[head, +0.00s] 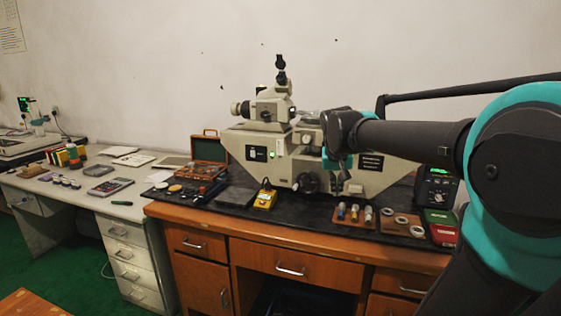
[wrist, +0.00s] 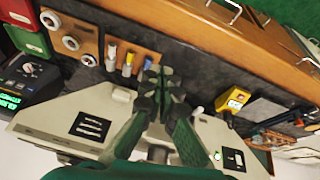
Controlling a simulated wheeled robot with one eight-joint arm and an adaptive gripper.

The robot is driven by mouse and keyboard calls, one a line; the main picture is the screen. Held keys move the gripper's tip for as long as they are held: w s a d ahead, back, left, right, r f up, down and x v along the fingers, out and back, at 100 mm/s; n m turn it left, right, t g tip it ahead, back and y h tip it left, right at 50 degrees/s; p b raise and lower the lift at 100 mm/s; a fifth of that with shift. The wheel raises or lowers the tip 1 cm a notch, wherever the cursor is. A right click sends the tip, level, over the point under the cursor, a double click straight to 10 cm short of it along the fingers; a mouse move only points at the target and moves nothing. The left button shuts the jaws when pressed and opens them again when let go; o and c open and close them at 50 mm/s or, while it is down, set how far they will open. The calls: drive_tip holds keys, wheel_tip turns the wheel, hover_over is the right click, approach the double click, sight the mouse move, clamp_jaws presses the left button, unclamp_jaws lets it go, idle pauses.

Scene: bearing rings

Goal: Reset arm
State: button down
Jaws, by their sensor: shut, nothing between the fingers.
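My gripper (head: 340,188) hangs in front of the large beige microscope instrument (head: 300,152) on the bench, with its fingers pointing down. In the wrist view my gripper (wrist: 157,78) has its fingers together, with nothing between them. Bearing rings (head: 401,220) lie on a small brown board to the right of the gripper. The rings (wrist: 70,43) also show at the upper left of the wrist view, apart from the fingers.
A yellow device (head: 265,199) and an open wooden case (head: 209,150) stand left of the gripper. A meter with a green display (head: 436,187) and green and red boxes (head: 441,226) are at the right. A grey desk (head: 75,190) with small items stands at the left.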

drive_tip(key=s+f+n, duration=0.1)
drive_tip(key=s+f, duration=0.9)
drive_tip(key=f, duration=0.2)
drive_tip(key=s+d+f+y, duration=0.1)
drive_tip(key=s+f, duration=0.9)
drive_tip(key=f, duration=0.2)
drive_tip(key=shift+d+f+n+y, duration=0.2)
drive_tip(key=shift+n+y, duration=0.1)
drive_tip(key=shift+n, duration=0.1)
drive_tip(key=c, duration=2.2)
unclamp_jaws()
drive_tip(key=shift+r, duration=0.1)
